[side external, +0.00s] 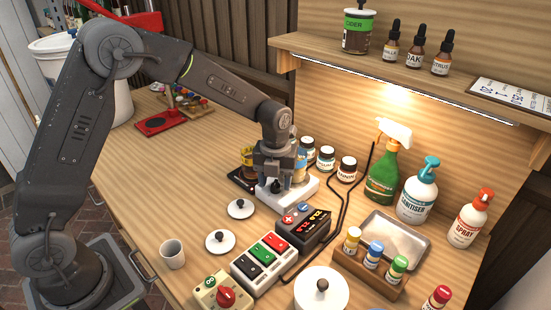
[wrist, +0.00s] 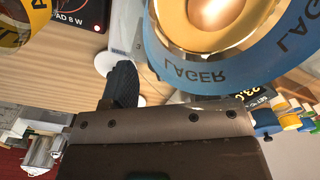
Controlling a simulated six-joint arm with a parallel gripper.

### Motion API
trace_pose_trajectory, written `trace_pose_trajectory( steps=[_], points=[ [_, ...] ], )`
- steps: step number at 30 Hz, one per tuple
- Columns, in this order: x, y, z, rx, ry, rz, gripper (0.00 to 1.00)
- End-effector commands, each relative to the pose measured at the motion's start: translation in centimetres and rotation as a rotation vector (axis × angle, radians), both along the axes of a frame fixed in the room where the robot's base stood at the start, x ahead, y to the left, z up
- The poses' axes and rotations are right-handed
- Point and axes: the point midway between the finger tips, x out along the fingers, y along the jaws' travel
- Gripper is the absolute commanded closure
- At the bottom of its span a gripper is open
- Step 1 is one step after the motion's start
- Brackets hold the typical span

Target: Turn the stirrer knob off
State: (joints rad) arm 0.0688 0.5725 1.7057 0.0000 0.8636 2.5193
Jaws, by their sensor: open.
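My gripper (side external: 278,184) points down, open, over the front part of a white stirrer base (side external: 303,190). A jar with a blue LAGER label and amber contents stands just behind it (side external: 300,163); it fills the top right of the wrist view (wrist: 205,68). A dark ribbed piece (wrist: 125,84) shows near the middle of the wrist view, against a white surface; I cannot tell whether it is the stirrer knob or a finger. The gripper hides the knob's place in the side view, so its setting cannot be told.
A black box with a red display (side external: 305,228) and a white box with red and green switches (side external: 264,258) stand in front. A box with a red knob (side external: 226,297) is at the front edge. Amber jar (side external: 248,157), lids (side external: 240,208) and small jars (side external: 326,157) lie close around.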

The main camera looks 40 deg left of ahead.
Motion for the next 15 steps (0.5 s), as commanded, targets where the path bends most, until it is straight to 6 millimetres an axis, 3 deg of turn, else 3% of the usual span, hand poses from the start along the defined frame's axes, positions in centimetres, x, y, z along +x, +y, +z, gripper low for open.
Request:
trace_pose_trajectory(
  steps=[15],
  points=[
    [0.0, 0.0, 10.6, 0.0, -0.005, 0.0, 0.47]
  ],
)
